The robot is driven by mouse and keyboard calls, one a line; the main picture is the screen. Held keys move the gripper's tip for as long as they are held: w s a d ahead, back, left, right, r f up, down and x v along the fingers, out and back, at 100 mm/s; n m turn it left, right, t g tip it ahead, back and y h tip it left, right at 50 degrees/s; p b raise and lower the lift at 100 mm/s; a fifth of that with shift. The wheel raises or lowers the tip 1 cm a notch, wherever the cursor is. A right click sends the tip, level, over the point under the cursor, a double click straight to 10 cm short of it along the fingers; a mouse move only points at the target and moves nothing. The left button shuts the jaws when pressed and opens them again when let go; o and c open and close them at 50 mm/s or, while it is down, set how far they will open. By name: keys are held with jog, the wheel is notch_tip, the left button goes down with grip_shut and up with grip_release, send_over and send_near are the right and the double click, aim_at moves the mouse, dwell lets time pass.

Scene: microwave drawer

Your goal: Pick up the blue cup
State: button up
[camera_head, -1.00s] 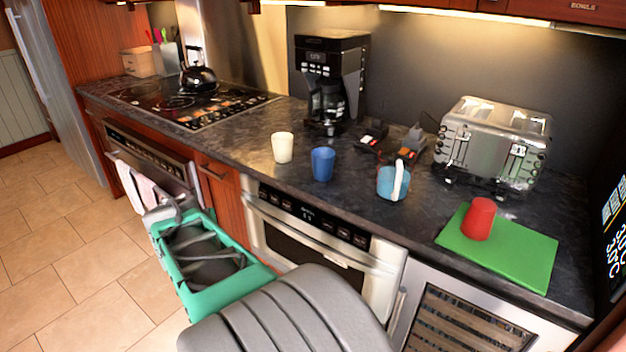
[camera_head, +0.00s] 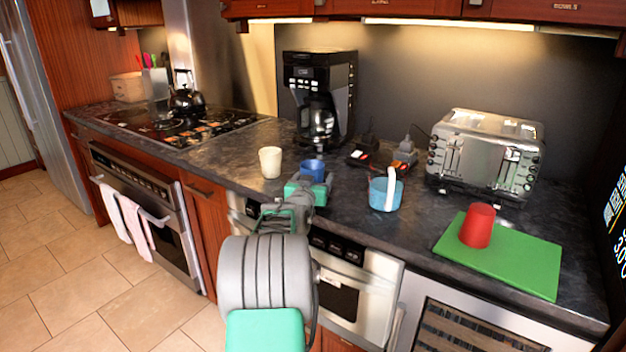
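The blue cup (camera_head: 313,168) stands upright on the dark countertop, between a white cup on its left and a light-blue cup on its right. My gripper (camera_head: 309,183) is at the near side of the blue cup and hides its lower part. The fingers are small and mostly hidden behind the green gripper body, so I cannot tell whether they are open or shut, or whether they touch the cup.
The white cup (camera_head: 270,162) is close on the left. The light-blue cup with a white handle (camera_head: 385,194) stands to the right. A coffee maker (camera_head: 320,100) is behind. A red cup (camera_head: 477,225) on a green board (camera_head: 515,262) and a toaster (camera_head: 485,155) are farther right.

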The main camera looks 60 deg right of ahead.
jog(key=shift+w+d, duration=0.1)
jog(key=shift+d, duration=0.3)
jog(key=shift+c, duration=0.5)
jog(key=c, duration=1.3)
